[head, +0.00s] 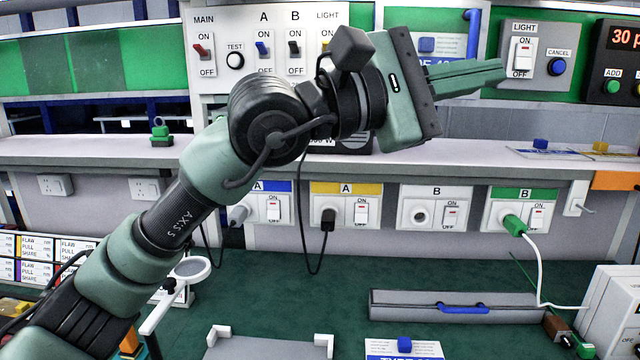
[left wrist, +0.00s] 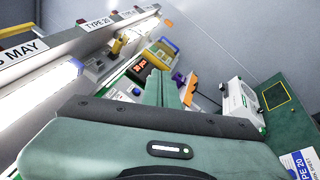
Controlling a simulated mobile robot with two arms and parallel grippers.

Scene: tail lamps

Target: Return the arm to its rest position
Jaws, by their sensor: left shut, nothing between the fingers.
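My left arm (head: 185,205) comes in from the lower left and is raised across the middle of the head view. Its left gripper (head: 496,73) is shut and empty, with the fingers pointing right. In the picture the fingertips lie at the left edge of the LIGHT switch panel (head: 553,68); I cannot tell if they touch it. In the left wrist view the shut fingers (left wrist: 165,72) point away over the bench. The gripper body hides part of the back wall. My right gripper is not in view.
A MAIN switch panel (head: 219,72) stands behind my arm. Sockets and switches line the riser, with a black plug (head: 328,218) and a green plug (head: 514,225). A grey box with a blue handle (head: 455,306) lies on the green mat (head: 270,285). A magnifier (head: 193,268) stands below the arm.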

